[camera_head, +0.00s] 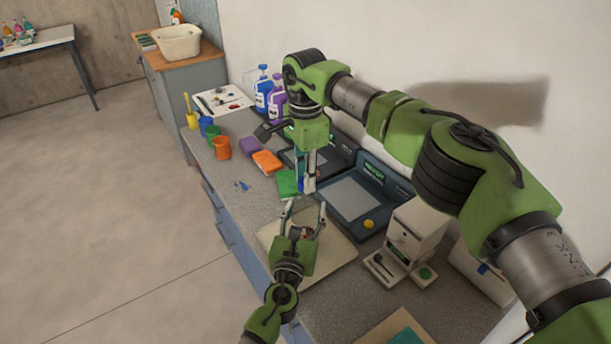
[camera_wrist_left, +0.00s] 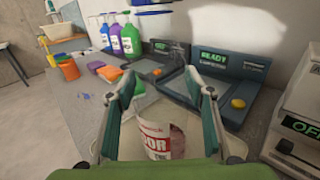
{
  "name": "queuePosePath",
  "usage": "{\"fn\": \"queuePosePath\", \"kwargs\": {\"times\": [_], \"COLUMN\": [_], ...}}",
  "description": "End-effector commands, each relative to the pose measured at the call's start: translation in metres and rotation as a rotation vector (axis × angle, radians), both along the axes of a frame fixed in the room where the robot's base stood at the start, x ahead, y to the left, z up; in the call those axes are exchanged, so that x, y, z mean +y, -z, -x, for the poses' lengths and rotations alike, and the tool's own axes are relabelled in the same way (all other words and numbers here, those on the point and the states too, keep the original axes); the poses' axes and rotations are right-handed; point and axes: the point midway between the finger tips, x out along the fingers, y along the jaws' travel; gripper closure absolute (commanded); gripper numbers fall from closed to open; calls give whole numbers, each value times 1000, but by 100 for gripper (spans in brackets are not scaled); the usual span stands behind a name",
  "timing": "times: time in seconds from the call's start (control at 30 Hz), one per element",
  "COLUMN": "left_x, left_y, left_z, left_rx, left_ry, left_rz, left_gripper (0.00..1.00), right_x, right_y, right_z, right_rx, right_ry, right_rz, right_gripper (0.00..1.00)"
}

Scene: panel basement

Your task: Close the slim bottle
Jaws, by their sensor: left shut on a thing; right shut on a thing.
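A white bottle with red lettering (camera_wrist_left: 156,138) stands between the fingers of my left gripper (camera_wrist_left: 168,92) in the left wrist view. In the head view the left gripper (camera_head: 305,208) reaches in from the bottom, shut on it, over a pale mat (camera_head: 345,247). Only a little of the bottle shows there, and its top is hard to make out. My right gripper (camera_head: 308,188) points down just behind and above the left fingertips. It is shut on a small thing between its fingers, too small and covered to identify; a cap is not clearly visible.
Dark devices (camera_head: 355,198) stand behind along the wall, with a white machine (camera_head: 412,238) to the right. Orange (camera_head: 267,162), purple and green blocks, coloured cups (camera_head: 222,147) and large bottles (camera_head: 262,92) stand to the left. Bare counter lies at the front left.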

Motion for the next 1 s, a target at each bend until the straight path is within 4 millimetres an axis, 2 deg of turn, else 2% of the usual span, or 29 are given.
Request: {"fn": "queuePosePath", "kwargs": {"times": [1.0], "left_x": [-1], "left_y": [0], "left_z": [1], "left_rx": [1], "left_ry": [1], "left_rz": [-2], "left_gripper": [100], "right_x": [-1], "right_y": [1], "right_z": [-2], "right_rx": [-2], "right_ry": [2066], "right_rz": [-2], "right_gripper": [100]}}
